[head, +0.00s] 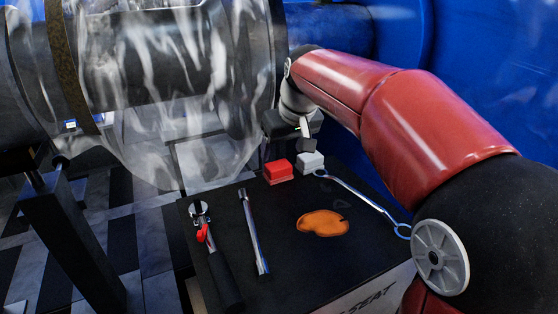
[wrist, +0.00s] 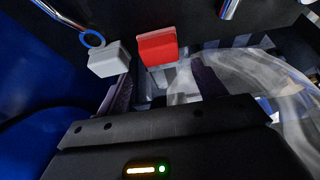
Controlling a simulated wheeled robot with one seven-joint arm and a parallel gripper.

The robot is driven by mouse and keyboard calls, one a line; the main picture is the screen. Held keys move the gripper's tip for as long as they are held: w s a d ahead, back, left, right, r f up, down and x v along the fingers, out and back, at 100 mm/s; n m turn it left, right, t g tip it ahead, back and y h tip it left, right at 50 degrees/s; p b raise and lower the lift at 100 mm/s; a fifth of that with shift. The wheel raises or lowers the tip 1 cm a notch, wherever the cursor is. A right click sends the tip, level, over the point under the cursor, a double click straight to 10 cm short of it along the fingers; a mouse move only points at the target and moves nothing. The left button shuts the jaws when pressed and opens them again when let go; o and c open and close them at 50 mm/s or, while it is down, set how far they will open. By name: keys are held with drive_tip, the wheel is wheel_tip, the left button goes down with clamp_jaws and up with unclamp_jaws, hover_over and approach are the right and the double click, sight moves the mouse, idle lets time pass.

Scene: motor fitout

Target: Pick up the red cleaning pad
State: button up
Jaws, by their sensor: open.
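The red cleaning pad (head: 278,172) is a small red block at the back edge of the black tabletop (head: 280,262). A similar light grey block (head: 311,164) sits just to its right. In the wrist view the red pad (wrist: 157,48) lies ahead of my gripper (wrist: 160,72), roughly between the lines of the two fingers. The grey block (wrist: 108,60) is close to the left finger there. The fingers are apart with nothing between them. In the head view my gripper (head: 306,136) is above and behind the blocks, partly hidden by its own body.
On the tabletop lie a wrench with a blue ring end (head: 365,200), an orange patch (head: 323,223), a metal bar tool (head: 253,232) and a red-marked tool (head: 203,232). A large dark cylinder with a clear film (head: 180,60) stands behind left. A blue wall (head: 495,60) is at right.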

sight(279, 165)
drive_tip(key=shift+w+a+f, duration=0.1)
drive_tip(key=shift+w+f, duration=0.2)
drive_tip(key=shift+f, duration=0.05)
drive_tip(key=x, duration=0.7)
drive_tip(key=shift+s, duration=0.15)
drive_tip(key=shift+c, duration=0.3)
drive_tip(key=c, duration=0.7)
